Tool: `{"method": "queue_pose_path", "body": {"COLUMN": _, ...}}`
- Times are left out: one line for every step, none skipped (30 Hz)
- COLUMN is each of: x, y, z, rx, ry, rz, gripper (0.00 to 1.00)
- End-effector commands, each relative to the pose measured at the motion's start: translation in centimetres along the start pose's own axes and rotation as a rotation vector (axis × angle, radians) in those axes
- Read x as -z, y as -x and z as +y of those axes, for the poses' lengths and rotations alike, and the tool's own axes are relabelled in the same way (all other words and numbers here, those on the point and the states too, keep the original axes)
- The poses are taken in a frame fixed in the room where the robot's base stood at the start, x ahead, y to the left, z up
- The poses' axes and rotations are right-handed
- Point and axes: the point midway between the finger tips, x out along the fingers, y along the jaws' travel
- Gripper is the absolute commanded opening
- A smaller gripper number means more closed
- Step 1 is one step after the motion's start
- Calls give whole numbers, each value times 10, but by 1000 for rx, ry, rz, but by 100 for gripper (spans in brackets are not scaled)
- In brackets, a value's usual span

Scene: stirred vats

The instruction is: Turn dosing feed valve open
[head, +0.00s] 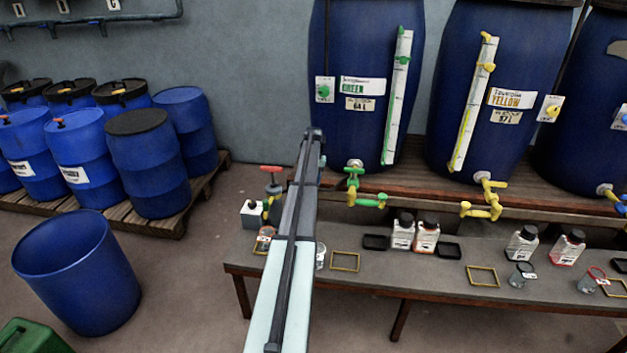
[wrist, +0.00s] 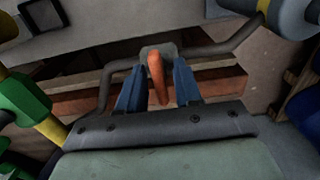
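An orange-red lever (wrist: 157,78) on a grey round hub (wrist: 158,50) shows in the wrist view. My gripper (wrist: 160,75) has its two blue fingers apart, one on each side of the lever. A gap shows between the lever and the right finger; the left finger is very close, and I cannot tell whether it touches. In the head view, a red-handled valve (head: 271,169) stands just left of my arm. I cannot tell whether it is the same lever. My fingers are hidden in the head view.
Blue vats labelled green (head: 350,125) and yellow (head: 500,140) stand at the back, with green (head: 352,187) and yellow (head: 487,198) taps. A grey bench (head: 390,272) below holds bottles and trays. An open blue barrel (head: 80,275) stands on the left floor.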

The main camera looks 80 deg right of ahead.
Motion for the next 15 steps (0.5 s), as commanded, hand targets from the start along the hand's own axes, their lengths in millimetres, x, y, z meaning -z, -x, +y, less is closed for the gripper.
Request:
{"method": "queue_pose_path", "body": {"x": 0, "y": 0, "z": 0, "rx": 0, "ry": 0, "rz": 0, "gripper": 29}}
{"method": "queue_pose_path", "body": {"x": 0, "y": 0, "z": 0, "rx": 0, "ry": 0, "rz": 0, "gripper": 26}}
{"method": "queue_pose_path", "body": {"x": 0, "y": 0, "z": 0, "rx": 0, "ry": 0, "rz": 0, "gripper": 22}}
{"method": "queue_pose_path", "body": {"x": 0, "y": 0, "z": 0, "rx": 0, "ry": 0, "rz": 0, "gripper": 19}}
{"method": "queue_pose_path", "body": {"x": 0, "y": 0, "z": 0, "rx": 0, "ry": 0, "rz": 0, "gripper": 17}}
{"method": "queue_pose_path", "body": {"x": 0, "y": 0, "z": 0, "rx": 0, "ry": 0, "rz": 0, "gripper": 13}}
{"method": "queue_pose_path", "body": {"x": 0, "y": 0, "z": 0, "rx": 0, "ry": 0, "rz": 0, "gripper": 10}}
{"method": "queue_pose_path", "body": {"x": 0, "y": 0, "z": 0, "rx": 0, "ry": 0, "rz": 0, "gripper": 7}}
{"method": "queue_pose_path", "body": {"x": 0, "y": 0, "z": 0, "rx": 0, "ry": 0, "rz": 0, "gripper": 3}}
{"method": "queue_pose_path", "body": {"x": 0, "y": 0, "z": 0, "rx": 0, "ry": 0, "rz": 0, "gripper": 0}}
{"method": "queue_pose_path", "body": {"x": 0, "y": 0, "z": 0, "rx": 0, "ry": 0, "rz": 0, "gripper": 0}}
{"method": "queue_pose_path", "body": {"x": 0, "y": 0, "z": 0, "rx": 0, "ry": 0, "rz": 0, "gripper": 0}}
{"method": "queue_pose_path", "body": {"x": 0, "y": 0, "z": 0, "rx": 0, "ry": 0, "rz": 0, "gripper": 0}}
{"method": "queue_pose_path", "body": {"x": 0, "y": 0, "z": 0, "rx": 0, "ry": 0, "rz": 0, "gripper": 0}}
{"method": "queue_pose_path", "body": {"x": 0, "y": 0, "z": 0, "rx": 0, "ry": 0, "rz": 0, "gripper": 0}}
